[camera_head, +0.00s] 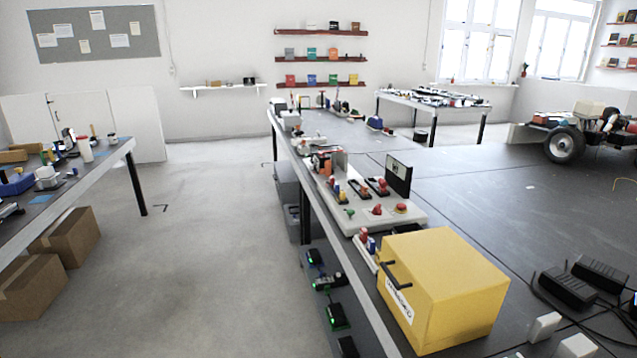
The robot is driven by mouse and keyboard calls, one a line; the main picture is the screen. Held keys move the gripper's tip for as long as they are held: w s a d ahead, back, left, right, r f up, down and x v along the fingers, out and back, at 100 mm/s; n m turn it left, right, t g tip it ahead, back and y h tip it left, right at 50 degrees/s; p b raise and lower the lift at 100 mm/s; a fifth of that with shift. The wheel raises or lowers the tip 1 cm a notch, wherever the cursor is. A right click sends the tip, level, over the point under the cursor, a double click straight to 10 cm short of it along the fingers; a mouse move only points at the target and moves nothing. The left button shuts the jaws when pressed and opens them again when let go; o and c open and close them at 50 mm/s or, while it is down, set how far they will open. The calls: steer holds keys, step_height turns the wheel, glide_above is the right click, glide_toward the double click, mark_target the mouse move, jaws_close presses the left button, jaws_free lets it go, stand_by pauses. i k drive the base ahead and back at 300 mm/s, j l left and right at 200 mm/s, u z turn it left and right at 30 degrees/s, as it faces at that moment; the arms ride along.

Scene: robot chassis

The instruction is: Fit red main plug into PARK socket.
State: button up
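A white board (413,215) lies on the long dark workbench right of centre. It carries several small red, black and green parts, among them a red-topped piece (377,209) and another red piece (400,208) near its front. A small red piece (363,235) stands beside a blue one, close behind the yellow box. I cannot tell which red piece is the main plug. No PARK label is legible, so I cannot pick out that socket. My gripper is not in view.
A large yellow box (445,285) with a black handle stands at the near bench edge. Dark adapters (568,290) with cables lie at right. The floor (215,240) between the benches is clear; cardboard boxes (65,237) sit at left.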

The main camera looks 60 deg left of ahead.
mark_target(398, 173)
steer(key=u, duration=1.4)
